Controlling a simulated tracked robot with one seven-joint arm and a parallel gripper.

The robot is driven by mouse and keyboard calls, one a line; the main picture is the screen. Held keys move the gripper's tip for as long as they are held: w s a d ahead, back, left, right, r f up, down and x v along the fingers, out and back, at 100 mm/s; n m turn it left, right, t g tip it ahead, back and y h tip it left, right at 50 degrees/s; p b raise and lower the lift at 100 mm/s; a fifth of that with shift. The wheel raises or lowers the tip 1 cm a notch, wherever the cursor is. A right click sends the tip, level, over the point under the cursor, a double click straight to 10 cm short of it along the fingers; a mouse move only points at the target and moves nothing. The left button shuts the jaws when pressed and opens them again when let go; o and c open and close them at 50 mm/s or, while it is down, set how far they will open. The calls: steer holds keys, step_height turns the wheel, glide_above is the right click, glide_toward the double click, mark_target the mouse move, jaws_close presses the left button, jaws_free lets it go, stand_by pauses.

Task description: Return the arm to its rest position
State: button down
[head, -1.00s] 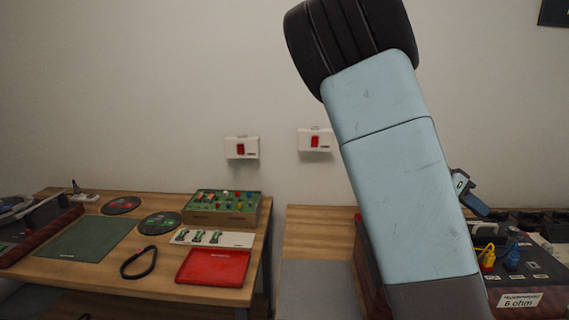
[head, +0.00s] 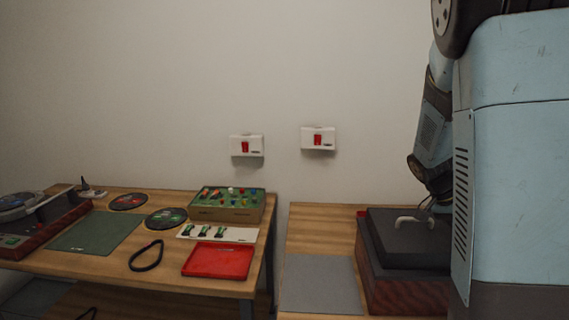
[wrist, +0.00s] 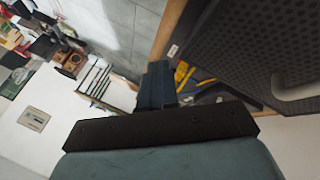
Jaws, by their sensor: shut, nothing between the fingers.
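My arm fills the right side of the head view, with its forearm hanging down beside the large near link. My gripper (wrist: 157,85) shows in the wrist view as shut dark blue fingers with nothing held. In the head view its end is small and partly hidden by my own arm, just above or beside a dark lidded case (head: 385,285). The case has a black top and a grey handle (head: 415,219). The perforated dark surface (wrist: 262,45) and grey handle at the right of the wrist view look like the same case; I cannot tell the gap.
A wooden table (head: 120,265) at left holds a red tray (head: 218,261), a green component box (head: 228,205), a black loop (head: 146,256), discs and a green mat (head: 97,231). A grey mat (head: 322,284) lies left of the case. Two switches (head: 318,138) are on the wall.

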steer(key=s+a+r+n+t+y, duration=0.3)
steer(key=s+a+r+n, duration=0.3)
steer(key=a, duration=0.4)
steer(key=s+a+r+n+t+y, duration=0.3)
steer(key=s+a+r+n+t, duration=0.2)
steer(key=a, duration=0.5)
steer(key=s+r+n, duration=0.1)
steer(key=s+r, duration=0.1)
steer(key=s, duration=0.1)
steer(key=shift+a+r+n, duration=0.3)
steer(key=shift+a+r, duration=0.1)
steer(key=shift+s, duration=0.1)
